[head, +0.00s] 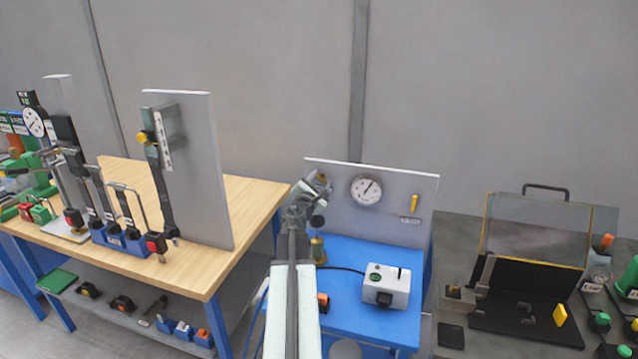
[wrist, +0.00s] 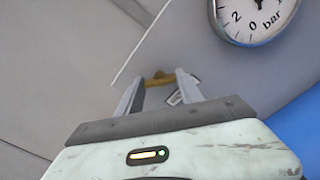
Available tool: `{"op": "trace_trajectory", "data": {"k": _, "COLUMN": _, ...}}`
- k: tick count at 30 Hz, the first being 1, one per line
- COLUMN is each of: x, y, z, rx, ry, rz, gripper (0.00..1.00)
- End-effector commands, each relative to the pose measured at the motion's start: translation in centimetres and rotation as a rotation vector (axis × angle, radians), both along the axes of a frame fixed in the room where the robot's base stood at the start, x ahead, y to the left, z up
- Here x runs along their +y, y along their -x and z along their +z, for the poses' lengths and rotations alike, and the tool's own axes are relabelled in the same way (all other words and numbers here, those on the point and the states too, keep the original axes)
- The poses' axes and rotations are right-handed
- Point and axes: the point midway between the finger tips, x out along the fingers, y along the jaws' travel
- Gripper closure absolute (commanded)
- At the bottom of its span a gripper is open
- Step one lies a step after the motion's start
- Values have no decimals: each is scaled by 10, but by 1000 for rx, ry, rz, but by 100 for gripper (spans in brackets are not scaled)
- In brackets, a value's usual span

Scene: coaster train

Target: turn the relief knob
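In the wrist view a small yellow-brass knob (wrist: 158,79) shows between and beyond my fingertips, in front of the grey panel. I take it to be the relief knob. My gripper (wrist: 159,78) has its two fingers apart, one on each side of the knob. I cannot tell whether they touch it. In the head view my gripper (head: 319,187) is at the left part of the upright panel (head: 340,215), left of the round gauge (head: 366,190), and hides the knob. The gauge also shows in the wrist view (wrist: 252,15), upper right of the fingers.
A yellow handle (head: 413,202) is on the panel's right side. A brass cylinder (head: 317,248) and a grey box (head: 386,287) stand on the blue table (head: 345,312). A wooden workbench (head: 245,200) with another panel is left; a clear-covered black stand (head: 535,295) is right.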

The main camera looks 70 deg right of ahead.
Motion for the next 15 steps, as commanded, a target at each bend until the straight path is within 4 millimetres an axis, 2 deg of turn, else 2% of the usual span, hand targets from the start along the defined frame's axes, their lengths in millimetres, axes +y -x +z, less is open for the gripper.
{"op": "trace_trajectory", "data": {"k": 1, "x": 0, "y": 0, "z": 0, "rx": -1, "ry": -1, "rz": -1, "gripper": 85}}
{"op": "trace_trajectory", "data": {"k": 2, "x": 0, "y": 0, "z": 0, "rx": -1, "ry": -1, "rz": -1, "gripper": 93}}
{"op": "trace_trajectory", "data": {"k": 3, "x": 0, "y": 0, "z": 0, "rx": -1, "ry": -1, "rz": -1, "gripper": 97}}
{"op": "trace_trajectory", "data": {"k": 10, "x": 0, "y": 0, "z": 0, "rx": -113, "ry": -6, "rz": -1, "gripper": 97}}
{"op": "trace_trajectory", "data": {"k": 15, "x": 1, "y": 0, "z": 0, "rx": -120, "ry": -7, "rz": -1, "gripper": 97}}
